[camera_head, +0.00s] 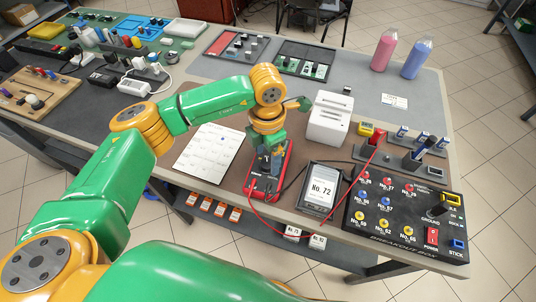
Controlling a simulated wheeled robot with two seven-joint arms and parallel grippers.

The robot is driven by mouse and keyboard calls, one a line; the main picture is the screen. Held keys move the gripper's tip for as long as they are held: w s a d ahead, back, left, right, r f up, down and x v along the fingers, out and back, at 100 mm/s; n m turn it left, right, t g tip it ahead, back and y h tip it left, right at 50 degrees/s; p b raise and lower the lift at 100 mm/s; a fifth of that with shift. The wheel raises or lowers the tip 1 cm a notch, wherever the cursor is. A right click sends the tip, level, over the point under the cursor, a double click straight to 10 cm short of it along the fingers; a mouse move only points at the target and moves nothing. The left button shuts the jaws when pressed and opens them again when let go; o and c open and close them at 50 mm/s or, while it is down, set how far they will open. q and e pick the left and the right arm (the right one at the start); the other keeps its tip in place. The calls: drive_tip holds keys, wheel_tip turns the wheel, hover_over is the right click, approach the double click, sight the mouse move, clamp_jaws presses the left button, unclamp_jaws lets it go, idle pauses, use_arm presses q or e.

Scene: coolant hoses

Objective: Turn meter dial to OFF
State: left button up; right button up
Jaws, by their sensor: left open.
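The red multimeter (262,188) lies on the table near its front edge, in the middle of the view. My left gripper (275,166) points down over the upper part of the meter. It is open, and its fingers look close to the meter's face. The dial and most of the face are hidden behind the fingers, so I cannot tell the dial's setting or whether the fingers touch it. My right gripper is out of view.
Red and black leads run from the meter to the right. A black "No. 72" device (322,188), a breakout box (395,237) and a white box (329,118) stand to the right. A printed sheet (209,152) lies left. Bottles (384,50) stand farther back.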

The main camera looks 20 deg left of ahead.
use_arm(q)
wheel_tip(320, 180, down, 2)
drive_tip(key=shift+w+a+f, duration=0.1)
drive_tip(key=shift+w, duration=0.05)
drive_tip(key=shift+c, duration=0.6)
clamp_jaws()
drive_tip(key=shift+n, duration=0.3)
drive_tip(key=n+b, duration=0.1)
drive_tip(key=n, duration=0.1)
drive_tip(key=shift+n+b, duration=1.1)
drive_tip(key=shift+n, duration=1.5)
drive_tip(key=shift+o, duration=0.6)
unclamp_jaws()
